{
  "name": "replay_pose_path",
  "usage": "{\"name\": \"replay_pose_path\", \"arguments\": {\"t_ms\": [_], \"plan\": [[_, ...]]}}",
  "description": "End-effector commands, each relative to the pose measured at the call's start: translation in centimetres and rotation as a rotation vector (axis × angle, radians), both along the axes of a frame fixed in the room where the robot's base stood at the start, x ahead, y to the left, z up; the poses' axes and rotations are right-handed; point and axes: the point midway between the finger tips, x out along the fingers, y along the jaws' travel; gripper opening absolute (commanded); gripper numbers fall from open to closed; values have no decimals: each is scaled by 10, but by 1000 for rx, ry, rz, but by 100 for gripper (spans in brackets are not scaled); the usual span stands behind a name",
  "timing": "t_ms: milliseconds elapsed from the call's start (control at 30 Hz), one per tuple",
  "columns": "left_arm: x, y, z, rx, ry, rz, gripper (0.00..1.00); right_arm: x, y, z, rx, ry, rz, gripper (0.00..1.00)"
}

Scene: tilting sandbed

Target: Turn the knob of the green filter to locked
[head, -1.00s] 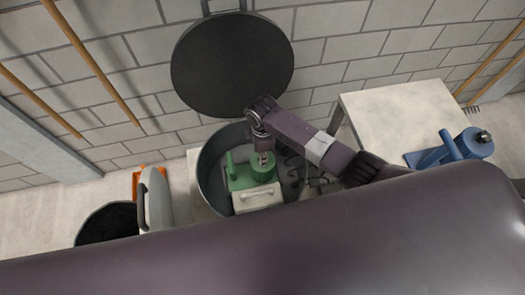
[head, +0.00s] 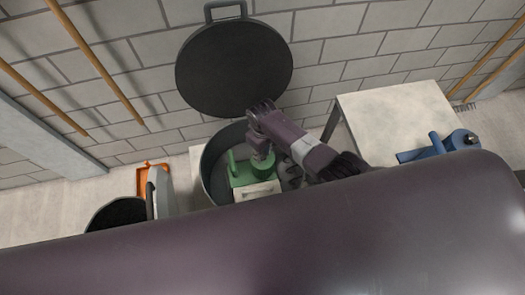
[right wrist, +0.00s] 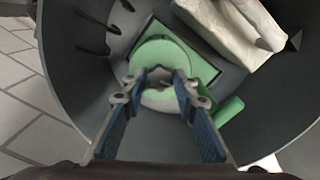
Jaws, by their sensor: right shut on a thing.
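The green filter (head: 238,175) sits inside a round dark grey tub (head: 209,180), with its green handle at its left side in the head view. In the right wrist view the filter (right wrist: 178,53) shows its round green body on a square base, with the handle at lower right. My right gripper (right wrist: 160,82) reaches down into the tub over the filter's round top and is shut on the knob (right wrist: 158,97), which is mostly hidden between the fingers. The knob's locked or unlocked marking cannot be made out. My left gripper is not in view.
A pale block with a handle (head: 257,191) lies against the filter in the tub. The round black lid (head: 234,68) stands open behind. A blue filter-like thing (head: 440,147) is on the pale table (head: 395,115) at right. A black bucket (head: 118,213) stands at left.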

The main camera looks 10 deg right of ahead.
Motion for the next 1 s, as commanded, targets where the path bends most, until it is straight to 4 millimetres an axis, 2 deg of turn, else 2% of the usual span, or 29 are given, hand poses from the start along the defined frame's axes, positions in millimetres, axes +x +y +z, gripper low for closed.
{"name": "replay_pose_path", "arguments": {"t_ms": [400, 933, 967, 1000], "plan": [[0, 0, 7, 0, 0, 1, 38, 1, 1, 1, 2, -2, -180, 3], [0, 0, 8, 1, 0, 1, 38, 1, 1, 1, 2, -3, -203, 3], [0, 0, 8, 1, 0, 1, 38, 1, 1, 1, 2, -3, -203, 28], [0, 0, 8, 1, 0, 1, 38, 1, 1, 1, 2, -3, -203, 32]]}}
